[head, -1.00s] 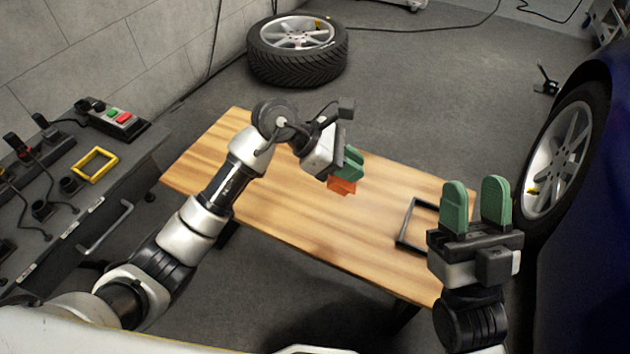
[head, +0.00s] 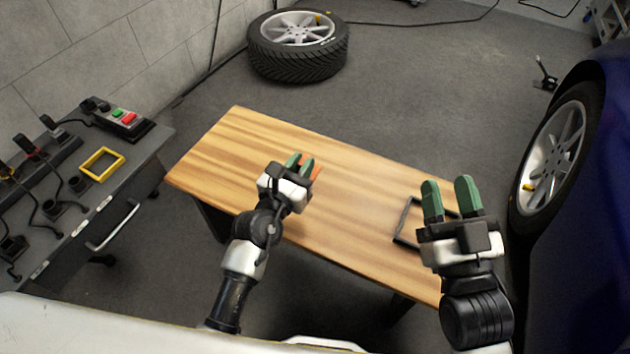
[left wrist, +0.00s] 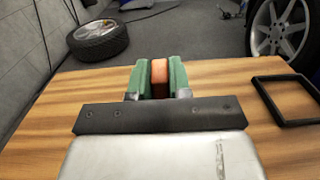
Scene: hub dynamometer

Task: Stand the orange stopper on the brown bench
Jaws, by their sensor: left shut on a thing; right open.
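The orange stopper (left wrist: 159,72) is held between the green fingers of my left gripper (head: 301,165), and it shows in the left wrist view between them. In the head view only a bit of orange (head: 315,172) shows beside the fingers. The gripper is over the left-middle part of the brown wooden bench (head: 350,215). I cannot tell whether the stopper touches the bench top. My right gripper (head: 447,197) is open and empty, in front of the bench's right end.
A black square frame (head: 402,222) lies on the bench's right part, partly hidden by my right gripper. A grey workstation (head: 125,190) with a yellow frame (head: 102,165) stands left. A tire (head: 298,55) lies behind; a blue car (head: 585,240) is at right. The bench's middle is clear.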

